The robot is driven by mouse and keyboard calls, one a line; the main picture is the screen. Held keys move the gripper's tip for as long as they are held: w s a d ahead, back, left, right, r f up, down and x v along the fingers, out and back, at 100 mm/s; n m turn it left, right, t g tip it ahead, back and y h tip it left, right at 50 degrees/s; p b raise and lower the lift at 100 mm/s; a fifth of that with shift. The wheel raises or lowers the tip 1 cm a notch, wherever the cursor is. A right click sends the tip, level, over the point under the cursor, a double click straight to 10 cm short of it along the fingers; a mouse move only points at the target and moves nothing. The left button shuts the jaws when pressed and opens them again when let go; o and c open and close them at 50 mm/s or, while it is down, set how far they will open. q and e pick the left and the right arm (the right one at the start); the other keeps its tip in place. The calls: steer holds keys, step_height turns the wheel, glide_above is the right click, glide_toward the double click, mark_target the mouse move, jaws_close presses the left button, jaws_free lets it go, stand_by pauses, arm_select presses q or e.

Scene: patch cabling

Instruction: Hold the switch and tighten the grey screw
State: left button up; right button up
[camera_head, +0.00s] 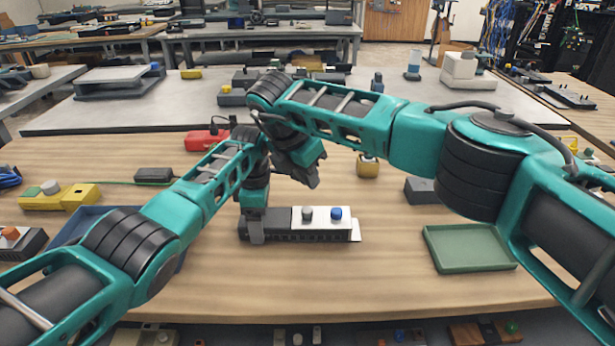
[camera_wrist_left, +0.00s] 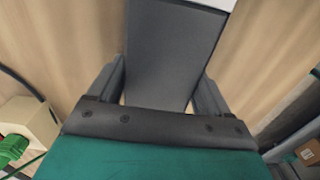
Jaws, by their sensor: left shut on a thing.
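The switch (camera_head: 278,236) is a long dark box with ports along its front, lying on the wooden bench in the middle of the head view. A white plate on its right part carries the grey screw (camera_head: 307,213) and a blue screw (camera_head: 336,213). My left gripper (camera_head: 254,228) is shut on the switch's left end. In the left wrist view the dark switch body (camera_wrist_left: 172,50) lies between the two fingers (camera_wrist_left: 155,92). My right gripper (camera_head: 312,178) hangs above and behind the switch, apart from it and near the grey screw. Its finger gap is not clear.
A green tray (camera_head: 470,265) lies at the right, and a blue tray (camera_head: 90,222) is partly behind my left arm. A yellow block (camera_head: 367,167) and a red device (camera_head: 204,140) stand behind. The bench is clear in front of the switch.

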steer(key=v, duration=0.8)
steer(key=shift+o, duration=0.4)
steer(key=shift+a, duration=0.1)
steer(key=shift+o, duration=0.8)
steer(key=o, duration=0.3)
steer(key=shift+d+f+n+y, duration=0.3)
steer(key=shift+f+n, duration=0.25)
steer(key=shift+n, duration=0.35)
steer(key=n, duration=0.1)
steer(key=f+n+y, duration=0.1)
steer(key=n, duration=0.1)
steer(key=d+f+n+g, duration=0.1)
steer(key=n, duration=0.1)
steer(key=shift+y, duration=0.4)
steer(key=n+y, duration=0.5)
steer(key=n, duration=0.9)
glide_toward(309, 211)
steer(key=x, duration=0.8)
steer(key=shift+w+a+f, duration=0.1)
steer(key=shift+w+f, duration=0.05)
steer(key=shift+f, duration=0.15)
